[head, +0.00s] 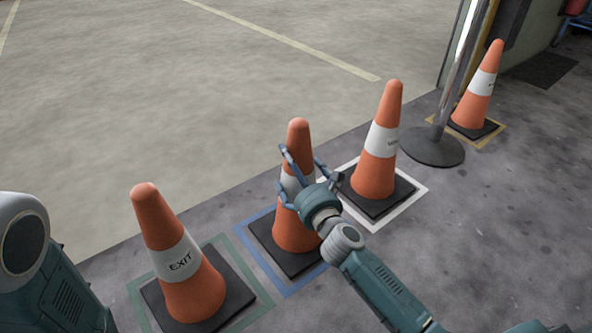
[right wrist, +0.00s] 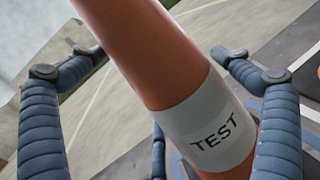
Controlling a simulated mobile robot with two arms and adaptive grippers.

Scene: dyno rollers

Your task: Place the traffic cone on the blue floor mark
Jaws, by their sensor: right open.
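An orange cone (head: 297,235) with a white band stands upright on its black base inside the blue floor mark (head: 252,252). In the right wrist view this cone (right wrist: 150,55) fills the middle, and its band reads TEST. My right gripper (head: 291,178) is open at the cone's upper part, with its fingers spread on either side of it. In the right wrist view, gaps show between the fingers and the cone. My gripper hides part of the band in the head view. My left gripper is not in view.
An EXIT cone (head: 187,277) stands in a green mark at the left. Another cone (head: 377,160) stands in a white mark just right of my gripper. A metal post (head: 455,90) and a cone (head: 478,92) in a yellow mark stand farther right. Grey floor at the front right is clear.

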